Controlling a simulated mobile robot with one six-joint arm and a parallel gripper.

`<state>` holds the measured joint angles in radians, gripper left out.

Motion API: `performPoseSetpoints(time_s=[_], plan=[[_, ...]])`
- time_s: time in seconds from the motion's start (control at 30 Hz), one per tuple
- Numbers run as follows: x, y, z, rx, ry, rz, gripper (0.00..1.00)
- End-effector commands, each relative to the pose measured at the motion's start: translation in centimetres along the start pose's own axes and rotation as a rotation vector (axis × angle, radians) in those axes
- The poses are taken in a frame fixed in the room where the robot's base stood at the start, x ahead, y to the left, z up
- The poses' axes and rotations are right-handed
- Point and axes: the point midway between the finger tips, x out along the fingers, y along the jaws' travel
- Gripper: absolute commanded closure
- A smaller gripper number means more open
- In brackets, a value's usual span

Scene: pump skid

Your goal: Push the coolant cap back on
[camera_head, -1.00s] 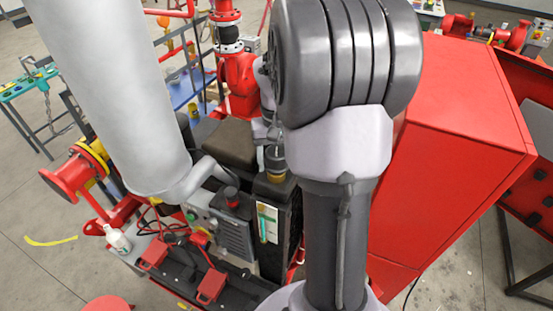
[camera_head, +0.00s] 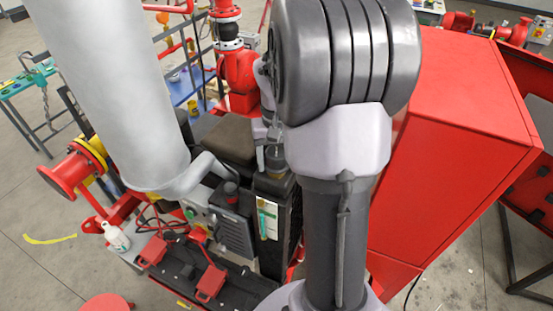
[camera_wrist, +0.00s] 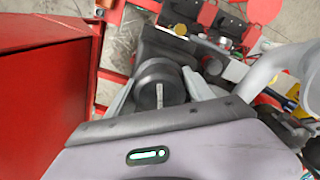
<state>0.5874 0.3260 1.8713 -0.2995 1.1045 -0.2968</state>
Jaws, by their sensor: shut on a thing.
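A round black cap (camera_wrist: 158,82) with a pale bar across its top sits between the two grey fingers of my gripper (camera_wrist: 160,92) in the wrist view. The fingers press on its left and right sides. In the head view my gripper (camera_head: 272,150) is small and partly hidden behind my arm, above the dark coolant tank (camera_head: 272,186) with the level gauge on its front. I cannot tell whether the cap rests on the tank's neck or is just above it.
A large red cabinet (camera_head: 450,150) stands close on the right. A thick grey pipe (camera_head: 120,90) bends down on the left, near the tank. A dark engine unit (camera_head: 232,230) with a small black cap stands left of the tank. A white bottle (camera_head: 116,237) stands farther left.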

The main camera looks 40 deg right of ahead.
Motion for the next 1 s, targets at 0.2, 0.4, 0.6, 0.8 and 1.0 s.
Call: performPoseSetpoints(time_s=[0.2, 0.4, 0.6, 0.8, 1.0], plan=[[0.0, 0.0, 0.0, 0.0, -0.001, 0.0, 0.87], [0.0, 0.0, 0.0, 0.0, 0.0, 0.0, 0.13], [0.0, 0.0, 0.0, 0.0, -0.001, 0.0, 0.13], [-2.3, 0.0, -0.1, 0.0, 0.004, 0.001, 0.13], [-8.9, 0.0, -0.1, 0.0, 0.007, 0.0, 0.13]])
